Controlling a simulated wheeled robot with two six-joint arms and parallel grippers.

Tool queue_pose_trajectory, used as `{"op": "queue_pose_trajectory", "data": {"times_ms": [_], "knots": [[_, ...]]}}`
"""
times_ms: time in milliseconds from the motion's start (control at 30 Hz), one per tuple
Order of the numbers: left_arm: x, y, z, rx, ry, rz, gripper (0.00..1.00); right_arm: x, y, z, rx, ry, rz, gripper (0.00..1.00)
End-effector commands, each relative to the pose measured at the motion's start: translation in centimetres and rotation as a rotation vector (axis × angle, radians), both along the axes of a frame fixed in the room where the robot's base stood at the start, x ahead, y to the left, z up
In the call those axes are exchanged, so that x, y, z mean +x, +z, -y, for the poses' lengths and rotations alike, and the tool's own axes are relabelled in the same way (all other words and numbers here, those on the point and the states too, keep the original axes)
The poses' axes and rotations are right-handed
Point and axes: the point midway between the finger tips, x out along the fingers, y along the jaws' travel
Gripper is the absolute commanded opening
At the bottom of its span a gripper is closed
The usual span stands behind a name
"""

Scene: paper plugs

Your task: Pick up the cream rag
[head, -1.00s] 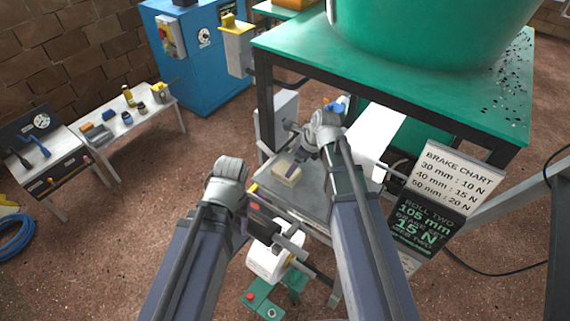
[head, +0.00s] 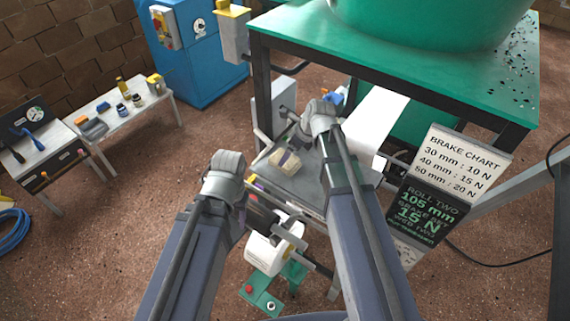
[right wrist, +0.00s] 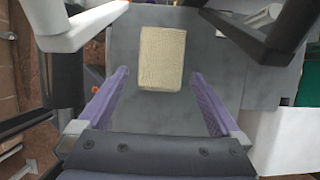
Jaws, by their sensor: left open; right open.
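The cream rag (head: 283,161), a folded block-like pad, lies on a grey metal shelf (head: 304,184) under the green table. It also shows in the right wrist view (right wrist: 162,58). My right gripper (right wrist: 160,74) is open; its two purple fingers stand apart, one on each side of the rag's near end, with gaps on both sides. In the head view my right gripper (head: 290,151) partly covers the rag. My left gripper (head: 272,217) is open, in front of the shelf near a white roll (head: 268,254), away from the rag.
The green table (head: 400,75) with a big green tub stands above and behind the shelf. A white paper sheet (head: 376,122) hangs to the right of the shelf. A brake chart sign (head: 462,160) stands at the right. Light grey and dark machine parts flank the rag in the wrist view.

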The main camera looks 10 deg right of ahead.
Motion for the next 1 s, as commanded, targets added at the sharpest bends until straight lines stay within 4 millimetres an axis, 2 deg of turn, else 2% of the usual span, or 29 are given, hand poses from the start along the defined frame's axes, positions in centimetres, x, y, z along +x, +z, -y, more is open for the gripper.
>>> {"op": "queue_pose_trajectory", "data": {"times_ms": [33,300,600,1000], "knots": [[0.0,-1.1,0.0,0.0,0.0,0.0,0.53,0.2,-1.1,-0.1,0.0,0.0,0.0,1.0],[0.0,-4.1,0.0,0.0,0.002,0.0,0.53,1.1,-4.1,-0.7,0.0,0.001,0.0,1.0],[0.0,-4.1,0.0,0.0,0.002,0.0,0.53,1.2,-4.1,-0.9,0.0,0.0,0.0,0.99],[0.0,-4.1,0.0,0.0,0.002,0.0,0.53,1.2,-4.1,-0.9,0.0,0.0,0.0,0.54]]}}
